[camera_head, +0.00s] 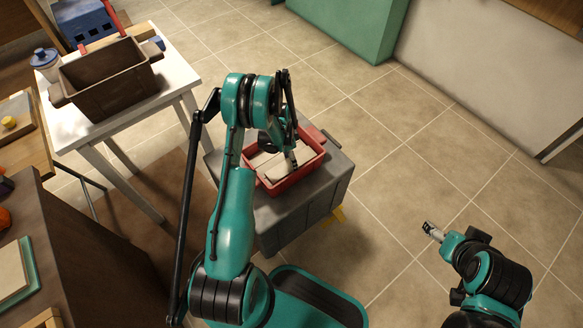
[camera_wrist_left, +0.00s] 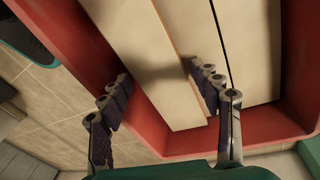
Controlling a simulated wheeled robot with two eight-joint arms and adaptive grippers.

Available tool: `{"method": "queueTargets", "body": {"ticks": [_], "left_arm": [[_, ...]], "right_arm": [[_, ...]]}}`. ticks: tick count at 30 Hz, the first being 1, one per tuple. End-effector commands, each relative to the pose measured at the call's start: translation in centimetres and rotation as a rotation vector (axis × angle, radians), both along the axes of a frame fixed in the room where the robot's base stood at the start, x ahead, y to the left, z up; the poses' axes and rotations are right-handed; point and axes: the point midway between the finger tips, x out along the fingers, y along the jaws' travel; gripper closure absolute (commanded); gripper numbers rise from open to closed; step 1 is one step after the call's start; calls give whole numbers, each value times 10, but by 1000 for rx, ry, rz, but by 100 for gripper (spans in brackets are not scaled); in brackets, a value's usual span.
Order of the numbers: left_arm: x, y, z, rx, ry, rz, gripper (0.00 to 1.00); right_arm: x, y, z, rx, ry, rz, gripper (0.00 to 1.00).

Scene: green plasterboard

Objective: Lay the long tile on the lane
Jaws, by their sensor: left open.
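Long cream tiles lie side by side in a red crate (camera_head: 318,160); in the left wrist view the crate's red rim (camera_wrist_left: 100,50) runs beside the nearest long tile (camera_wrist_left: 160,70). My left gripper (camera_head: 290,160) reaches down into the crate. In the wrist view its open fingers (camera_wrist_left: 165,100) are spread, one over the red wall side and one over the tiles, with nothing held. Whether they touch a tile cannot be told. My right gripper (camera_head: 433,232) hangs over the floor at the right, small and partly turned away. I cannot make out the lane for certain.
The crate stands on a grey box (camera_head: 270,215). A brown bench (camera_head: 60,250) holds a cream board on green (camera_head: 14,270). Tiled floor is clear right.

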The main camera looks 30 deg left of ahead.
Motion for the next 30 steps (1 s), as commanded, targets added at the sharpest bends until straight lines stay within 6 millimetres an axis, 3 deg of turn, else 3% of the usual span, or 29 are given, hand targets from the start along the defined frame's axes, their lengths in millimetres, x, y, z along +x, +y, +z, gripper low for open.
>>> {"method": "queueTargets", "body": {"ticks": [7,12,15,23,30], "left_arm": [[0,-1,-3,1,0,1,36],[0,-1,-3,1,0,1,81],[0,-1,-2,1,0,1,95],[0,-1,1,0,0,1,100],[0,-1,31,-1,1,0,100]], "right_arm": [[0,0,-1,0,0,0,25],[0,0,-1,0,0,0,25],[0,0,-1,0,0,0,25],[0,0,2,0,0,0,25],[0,0,18,0,0,0,25]]}}
